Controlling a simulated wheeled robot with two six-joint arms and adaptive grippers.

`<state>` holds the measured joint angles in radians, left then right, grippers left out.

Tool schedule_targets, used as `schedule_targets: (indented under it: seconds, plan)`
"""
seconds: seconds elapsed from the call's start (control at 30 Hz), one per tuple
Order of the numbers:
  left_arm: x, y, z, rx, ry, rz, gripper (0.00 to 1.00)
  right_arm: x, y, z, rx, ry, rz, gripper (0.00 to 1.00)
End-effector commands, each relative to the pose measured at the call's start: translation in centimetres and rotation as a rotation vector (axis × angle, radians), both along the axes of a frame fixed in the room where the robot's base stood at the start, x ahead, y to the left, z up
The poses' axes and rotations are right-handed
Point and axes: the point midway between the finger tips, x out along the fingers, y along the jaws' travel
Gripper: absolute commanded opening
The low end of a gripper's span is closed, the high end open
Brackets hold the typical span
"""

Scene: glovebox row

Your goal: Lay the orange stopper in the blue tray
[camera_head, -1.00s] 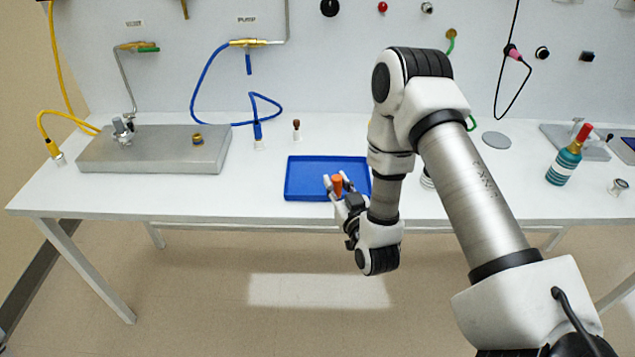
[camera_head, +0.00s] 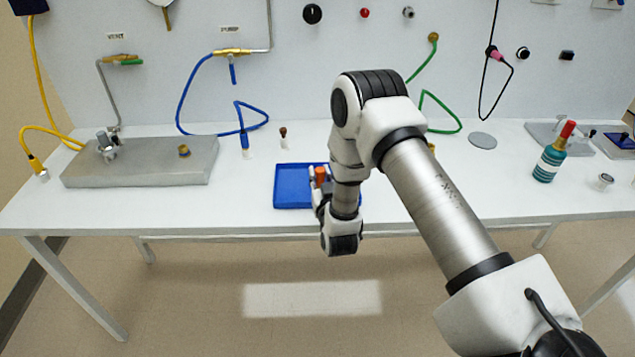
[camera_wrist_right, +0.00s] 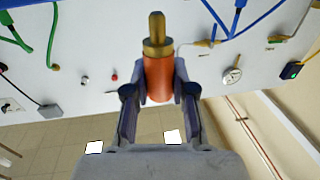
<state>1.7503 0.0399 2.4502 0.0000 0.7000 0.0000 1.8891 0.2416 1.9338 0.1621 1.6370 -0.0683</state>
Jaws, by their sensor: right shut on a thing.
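The orange stopper (camera_head: 320,175) is held in my right gripper (camera_head: 320,186), above the front right part of the blue tray (camera_head: 292,187). In the right wrist view the stopper (camera_wrist_right: 159,80) is an orange cylinder with a brass-coloured stem, and the fingers of my right gripper (camera_wrist_right: 160,95) are closed on its sides. The tray lies flat on the white table and its visible floor is empty. My right arm hides the tray's right part. The head view does not show clearly how high the stopper is above the tray. My left gripper is not in view.
A grey metal block (camera_head: 140,162) lies on the table (camera_head: 250,222) at left. A small brown-topped item (camera_head: 283,137) and a blue hose end (camera_head: 245,143) stand behind the tray. A teal bottle (camera_head: 551,160) with a red top stands at right. The table's front edge is close to the tray.

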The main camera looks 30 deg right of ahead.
Motion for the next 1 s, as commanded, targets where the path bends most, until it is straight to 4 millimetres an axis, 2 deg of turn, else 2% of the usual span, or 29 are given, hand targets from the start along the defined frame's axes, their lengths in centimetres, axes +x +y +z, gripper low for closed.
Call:
schedule_targets:
  seconds: [0.07, 0.3, 0.63, 0.67, 0.7, 0.73, 1.0]
  plan:
    - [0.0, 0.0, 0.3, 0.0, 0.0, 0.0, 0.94, 0.6, 0.4, -0.2, 0.0, 0.001, 0.0, 0.0]
    - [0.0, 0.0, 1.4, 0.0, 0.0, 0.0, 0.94, 0.6, 0.4, -3.5, 0.002, 0.001, 0.0, 0.0]
    - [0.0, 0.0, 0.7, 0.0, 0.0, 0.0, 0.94, 0.6, 0.4, -4.2, 0.001, 0.001, -0.001, 0.0]
    - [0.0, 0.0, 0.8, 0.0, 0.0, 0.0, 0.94, 0.6, 0.4, -4.0, 0.001, 0.001, -0.001, 0.32]
    - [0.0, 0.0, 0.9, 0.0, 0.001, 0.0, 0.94, 0.6, 0.4, -4.0, 0.001, 0.001, -0.001, 0.46]
    - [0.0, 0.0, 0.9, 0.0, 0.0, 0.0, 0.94, 0.6, 0.4, -4.0, 0.001, 0.001, -0.001, 0.5]
    - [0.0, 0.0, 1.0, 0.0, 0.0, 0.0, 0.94, 0.6, 0.4, -3.9, 0.001, 0.001, -0.001, 0.5]
